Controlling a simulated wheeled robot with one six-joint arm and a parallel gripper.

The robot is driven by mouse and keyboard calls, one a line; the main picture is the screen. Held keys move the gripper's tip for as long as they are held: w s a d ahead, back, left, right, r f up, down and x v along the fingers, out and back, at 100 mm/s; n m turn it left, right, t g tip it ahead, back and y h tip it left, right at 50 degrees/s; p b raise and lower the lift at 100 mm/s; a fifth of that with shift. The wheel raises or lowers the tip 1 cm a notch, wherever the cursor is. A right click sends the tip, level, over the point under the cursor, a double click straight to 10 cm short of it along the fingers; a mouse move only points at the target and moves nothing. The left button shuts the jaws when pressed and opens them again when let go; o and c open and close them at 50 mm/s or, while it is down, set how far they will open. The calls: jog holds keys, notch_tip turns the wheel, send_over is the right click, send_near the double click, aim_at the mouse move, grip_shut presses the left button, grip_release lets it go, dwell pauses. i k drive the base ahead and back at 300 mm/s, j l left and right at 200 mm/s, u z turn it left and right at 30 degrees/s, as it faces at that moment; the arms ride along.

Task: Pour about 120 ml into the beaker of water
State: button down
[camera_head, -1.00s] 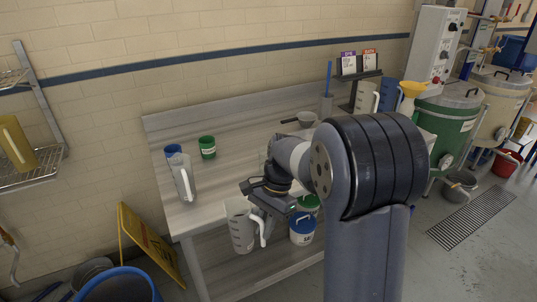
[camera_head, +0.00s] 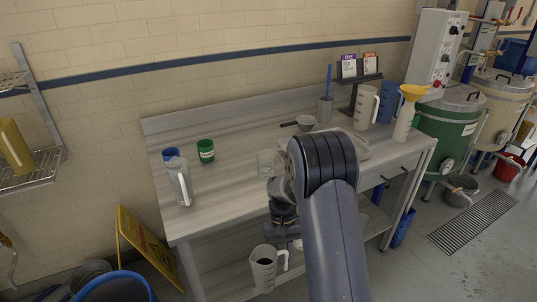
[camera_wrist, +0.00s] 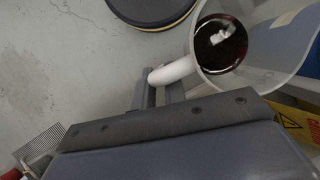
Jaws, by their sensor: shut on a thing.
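My gripper (camera_head: 289,244) is shut on the handle of a translucent jug (camera_head: 263,272). The jug hangs about upright in front of the table, below the tabletop's front edge. In the wrist view the white handle (camera_wrist: 172,73) lies between the fingers (camera_wrist: 158,88), and dark liquid (camera_wrist: 220,44) shows inside the jug.
A yellow floor sign (camera_head: 145,250) leans at left.

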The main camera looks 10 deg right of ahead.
aim_at(266, 158)
jog(key=i+l, duration=0.15)
jog(key=l, duration=0.2)
jog(key=i+l, duration=0.15)
jog(key=l, duration=0.2)
jog(key=i+l, duration=0.1)
jog(key=l, duration=0.2)
jog(key=i+l+u, duration=0.15)
jog(key=l, duration=0.2)
jog(key=i+l+u, duration=0.1)
jog(key=l, duration=0.3)
jog(key=u, duration=0.75)
